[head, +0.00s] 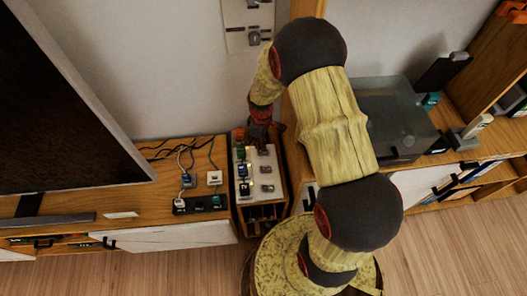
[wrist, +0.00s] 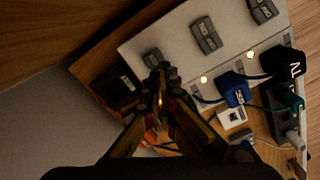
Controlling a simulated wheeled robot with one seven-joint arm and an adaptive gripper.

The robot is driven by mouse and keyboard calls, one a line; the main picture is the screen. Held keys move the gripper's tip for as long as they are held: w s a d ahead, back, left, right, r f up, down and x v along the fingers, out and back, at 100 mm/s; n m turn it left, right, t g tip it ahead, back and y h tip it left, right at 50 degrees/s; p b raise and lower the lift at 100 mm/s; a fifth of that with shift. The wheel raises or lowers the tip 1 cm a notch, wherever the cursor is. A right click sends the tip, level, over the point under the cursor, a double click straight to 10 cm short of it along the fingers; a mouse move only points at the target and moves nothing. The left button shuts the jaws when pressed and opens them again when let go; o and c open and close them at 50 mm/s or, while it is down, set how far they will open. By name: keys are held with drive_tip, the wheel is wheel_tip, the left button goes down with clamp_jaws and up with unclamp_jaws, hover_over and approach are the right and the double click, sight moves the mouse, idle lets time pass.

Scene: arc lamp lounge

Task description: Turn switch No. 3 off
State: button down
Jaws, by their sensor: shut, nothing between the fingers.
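A pale switch board (head: 276,195) lies on a small wooden cabinet, with a row of grey rocker switches and coloured plugs beside them. In the wrist view the switches are one near my fingertips (wrist: 152,58), one in the middle (wrist: 205,36) and one at the upper right (wrist: 263,10). I cannot read any switch numbers. My gripper (wrist: 161,72) is shut and empty, its tips beside the nearest switch; I cannot tell whether they touch. In the head view my gripper (head: 258,130) is over the board's far end.
A wall panel (head: 250,25) with switches is above. A black power strip (head: 200,204) sits left on the TV bench (head: 140,190). A glass-topped box (head: 395,110) stands right.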

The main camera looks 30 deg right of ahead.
sight(262, 153)
drive_tip(key=shift+f+b, duration=0.65)
drive_tip(key=shift+f, duration=0.7)
idle(0.6)
drive_tip(key=shift+r, duration=0.1)
drive_tip(key=shift+r+p, duration=2.75)
drive_tip(key=shift+r, duration=0.7)
drive_tip(key=shift+s+m, duration=0.4)
drive_tip(key=shift+m, duration=0.2)
drive_tip(key=s+a+r+m+t, duration=0.2)
drive_tip(key=s+r, duration=0.4)
drive_tip(key=r, duration=0.6)
drive_tip(key=s+a+r+m+t, duration=0.1)
drive_tip(key=s+a+r, duration=0.3)
drive_tip(key=r, duration=0.9)
drive_tip(key=s+a+r+m+t, duration=0.2)
drive_tip(key=s+a+r+m, duration=0.1)
drive_tip(key=s+r, duration=0.6)
wheel_tip(262, 153, up, 4)
drive_tip(key=shift+s+a+f+t, duration=0.15)
drive_tip(key=shift+s+a+t, duration=0.2)
drive_tip(key=shift+a, duration=0.2)
